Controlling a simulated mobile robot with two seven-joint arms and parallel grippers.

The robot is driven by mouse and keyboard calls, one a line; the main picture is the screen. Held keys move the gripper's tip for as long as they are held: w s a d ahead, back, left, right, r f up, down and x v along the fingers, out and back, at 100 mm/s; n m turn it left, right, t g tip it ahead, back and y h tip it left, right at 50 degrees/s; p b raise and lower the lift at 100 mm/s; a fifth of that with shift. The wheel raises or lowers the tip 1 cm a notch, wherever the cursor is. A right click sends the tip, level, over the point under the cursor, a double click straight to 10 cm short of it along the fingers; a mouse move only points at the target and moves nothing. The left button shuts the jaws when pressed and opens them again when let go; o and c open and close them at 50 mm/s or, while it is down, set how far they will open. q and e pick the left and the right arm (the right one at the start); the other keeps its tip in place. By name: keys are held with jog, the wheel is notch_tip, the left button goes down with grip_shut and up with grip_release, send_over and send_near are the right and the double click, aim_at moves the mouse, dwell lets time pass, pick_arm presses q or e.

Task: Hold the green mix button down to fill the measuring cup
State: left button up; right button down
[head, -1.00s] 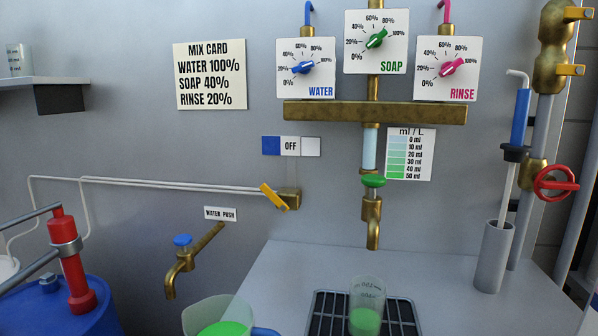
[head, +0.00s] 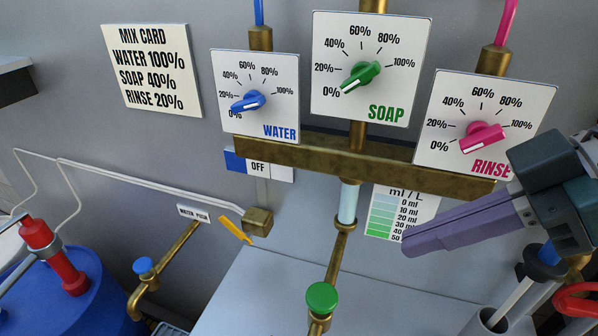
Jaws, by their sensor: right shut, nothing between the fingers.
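The green mix button (head: 321,297) is a round green cap on the brass spout below the sight tube (head: 348,203), low in the head view. My right gripper (head: 408,243) is shut and empty. Its purple fingers point left, in front of the ml/L colour chart (head: 395,208) and below the rinse dial, apart from the button, up and to its right. The measuring cup is out of view. My left gripper is not in view.
The water dial (head: 248,103), soap dial (head: 362,76) and rinse dial (head: 480,137) sit above a brass manifold (head: 290,157). The mix card (head: 152,68) is at the upper left. A yellow lever (head: 234,230) sticks out left of the spout. A blue drum (head: 72,300) stands lower left.

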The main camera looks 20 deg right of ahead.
jog(key=shift+s+a+f, duration=0.1)
jog(key=shift+a, duration=0.05)
jog(key=p, duration=0.2)
send_over(316, 293)
jog(key=s+d, duration=0.2)
notch_tip(316, 293, down, 7)
jog(key=shift+w+d+f, duration=0.1)
jog(key=shift+f, duration=0.9)
jog(key=shift+w+d+f, duration=0.1)
jog(key=shift+f, duration=0.9)
